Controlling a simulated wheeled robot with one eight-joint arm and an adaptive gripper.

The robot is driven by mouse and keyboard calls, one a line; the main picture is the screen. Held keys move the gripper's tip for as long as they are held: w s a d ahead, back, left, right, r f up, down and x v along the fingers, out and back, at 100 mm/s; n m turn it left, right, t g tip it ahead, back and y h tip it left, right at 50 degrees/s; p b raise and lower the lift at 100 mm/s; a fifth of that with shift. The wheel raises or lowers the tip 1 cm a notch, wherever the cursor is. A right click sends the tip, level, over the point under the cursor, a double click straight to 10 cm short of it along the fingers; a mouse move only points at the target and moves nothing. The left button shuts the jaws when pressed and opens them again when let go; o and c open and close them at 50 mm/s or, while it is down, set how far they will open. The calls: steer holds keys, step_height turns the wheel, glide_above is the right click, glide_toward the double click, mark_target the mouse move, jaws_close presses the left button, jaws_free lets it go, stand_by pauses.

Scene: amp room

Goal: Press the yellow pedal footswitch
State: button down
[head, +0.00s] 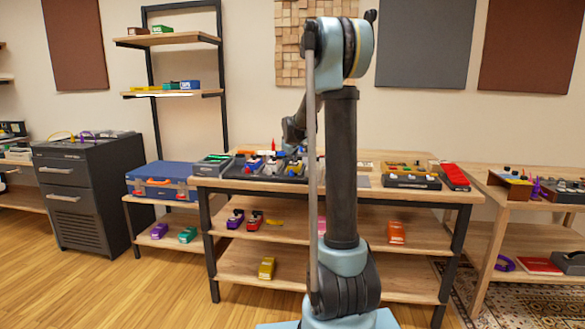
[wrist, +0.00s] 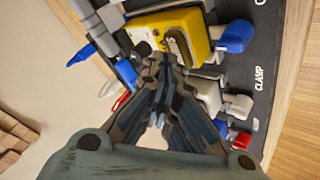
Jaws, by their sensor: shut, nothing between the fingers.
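In the wrist view, the yellow pedal (wrist: 205,38) sits on a dark pedalboard (wrist: 262,60) at the top middle. I cannot clearly make out the yellow pedal there.
A white pedal (wrist: 205,92) sits just below the yellow one in the wrist view, with blue and red plugs around. In the head view, the wooden table (head: 375,188) also holds a grey box (head: 212,166) at left and a red device (head: 452,175) at right.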

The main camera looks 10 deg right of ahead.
mark_target(291, 164)
steer(key=shift+f, duration=0.45)
stand_by(0.5)
steer(key=shift+r, duration=0.9)
steer(key=shift+r, duration=2.5)
